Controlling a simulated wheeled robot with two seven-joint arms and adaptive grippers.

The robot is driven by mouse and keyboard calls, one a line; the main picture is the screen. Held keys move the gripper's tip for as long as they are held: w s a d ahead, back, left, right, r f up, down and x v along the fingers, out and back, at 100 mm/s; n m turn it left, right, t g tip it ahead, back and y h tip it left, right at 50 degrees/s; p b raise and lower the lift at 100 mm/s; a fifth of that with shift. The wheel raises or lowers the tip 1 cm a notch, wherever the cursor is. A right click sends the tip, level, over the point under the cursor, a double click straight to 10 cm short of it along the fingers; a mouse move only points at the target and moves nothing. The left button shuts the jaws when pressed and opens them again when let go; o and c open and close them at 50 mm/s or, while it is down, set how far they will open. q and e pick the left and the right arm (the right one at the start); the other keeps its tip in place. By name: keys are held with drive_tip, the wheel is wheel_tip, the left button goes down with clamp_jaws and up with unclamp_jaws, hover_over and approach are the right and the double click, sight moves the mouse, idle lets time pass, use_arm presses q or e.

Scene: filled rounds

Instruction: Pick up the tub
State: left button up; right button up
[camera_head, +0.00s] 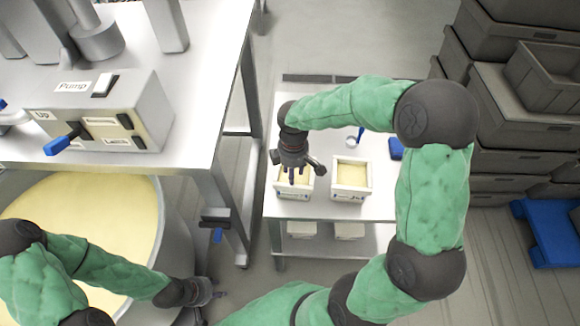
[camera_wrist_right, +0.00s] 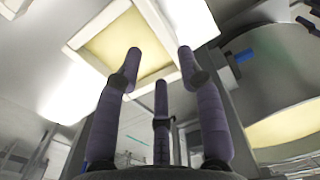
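Two white square tubs with pale yellow filling stand on the small table: the left tub (camera_head: 281,190) and the right tub (camera_head: 351,179). My right gripper (camera_head: 297,176) is above the left tub and hides part of it. In the right wrist view, the three purple fingers of my right gripper (camera_wrist_right: 158,75) are spread open with nothing between them. A tub (camera_wrist_right: 125,45) shows beyond the fingertips there; contact is not clear. My left gripper (camera_head: 217,293) is low beside the large vat, away from the tubs; its finger opening is too small to tell.
The small table (camera_head: 310,209) also bears a small round white item (camera_head: 351,142) and a blue item (camera_head: 396,148) behind the tubs. A large vat (camera_head: 170,225) and the pump box (camera_head: 105,115) are at left. Grey crates (camera_head: 520,100) and a blue pallet (camera_head: 550,230) are at right.

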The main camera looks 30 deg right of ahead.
drive_tip(key=b, duration=0.2)
hover_over(293, 198)
drive_tip(key=f, duration=0.6)
drive_tip(key=shift+w+d+f, duration=0.1)
drive_tip(key=shift+w+f, duration=0.1)
drive_tip(key=shift+w, duration=0.1)
wheel_tip(293, 198, down, 4)
drive_tip(key=shift+f+b, duration=0.1)
drive_tip(key=shift+b, duration=0.65)
clamp_jaws()
drive_tip(key=shift+r, duration=0.2)
